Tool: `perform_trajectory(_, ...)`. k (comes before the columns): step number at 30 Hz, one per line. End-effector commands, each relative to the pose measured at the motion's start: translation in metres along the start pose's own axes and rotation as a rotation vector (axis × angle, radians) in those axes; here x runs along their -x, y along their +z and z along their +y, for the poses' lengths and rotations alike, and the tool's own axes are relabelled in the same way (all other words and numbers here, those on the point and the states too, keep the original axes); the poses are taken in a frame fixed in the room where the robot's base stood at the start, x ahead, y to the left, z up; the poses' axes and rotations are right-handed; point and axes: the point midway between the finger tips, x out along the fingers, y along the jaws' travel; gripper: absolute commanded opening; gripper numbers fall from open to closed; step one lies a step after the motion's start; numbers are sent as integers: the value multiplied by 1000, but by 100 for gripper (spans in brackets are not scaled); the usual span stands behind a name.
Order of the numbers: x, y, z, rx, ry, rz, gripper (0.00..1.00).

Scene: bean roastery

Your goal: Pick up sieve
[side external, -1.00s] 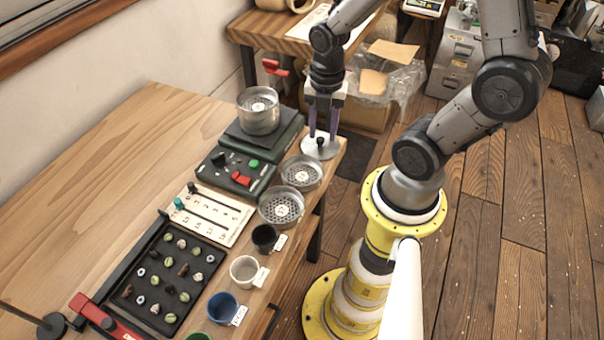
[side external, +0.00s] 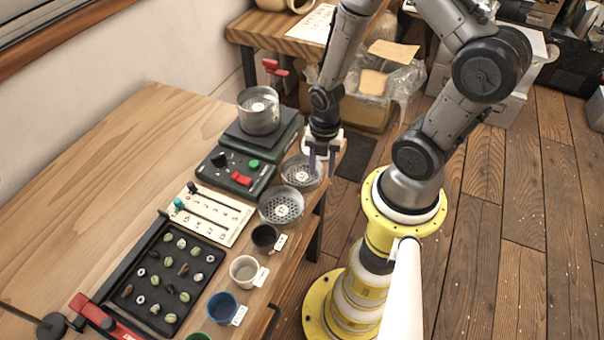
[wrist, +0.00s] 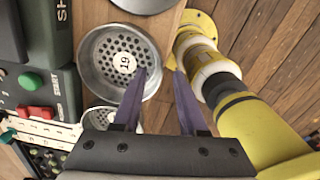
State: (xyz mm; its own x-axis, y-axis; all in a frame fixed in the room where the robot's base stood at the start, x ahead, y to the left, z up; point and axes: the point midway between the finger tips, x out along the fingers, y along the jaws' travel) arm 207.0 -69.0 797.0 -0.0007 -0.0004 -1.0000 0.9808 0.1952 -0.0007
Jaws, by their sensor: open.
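A round metal sieve with a perforated bottom and a white label reading 19 (wrist: 124,63) sits on the table edge. In the side external view it is the farther of two similar sieves (side external: 296,174). The nearer sieve (side external: 281,208) is partly seen in the wrist view (wrist: 98,119), behind my gripper. My gripper (side external: 322,168) is open and empty, with its purple fingers pointing down at the farther sieve's right side. In the wrist view the fingers (wrist: 159,74) appear on either side of its right rim. Whether they touch it cannot be told.
A metal container (side external: 259,122) stands on a scale. A control box (side external: 233,172) with red and green buttons is left of the sieves. Black (side external: 265,236), white (side external: 244,270) and blue (side external: 222,306) cups line the edge. The table's far left is clear.

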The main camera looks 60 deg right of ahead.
Motion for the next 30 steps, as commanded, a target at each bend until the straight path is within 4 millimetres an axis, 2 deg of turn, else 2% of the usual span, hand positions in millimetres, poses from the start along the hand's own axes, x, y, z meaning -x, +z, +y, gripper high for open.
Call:
perform_trajectory(4,-14,0,0,-1,0,-1,42)
perform_trajectory(12,-16,1,0,-1,1,-2,40)
perform_trajectory(19,-15,1,0,-1,1,-2,0)
perform_trajectory(30,-15,1,0,-1,1,-2,0)
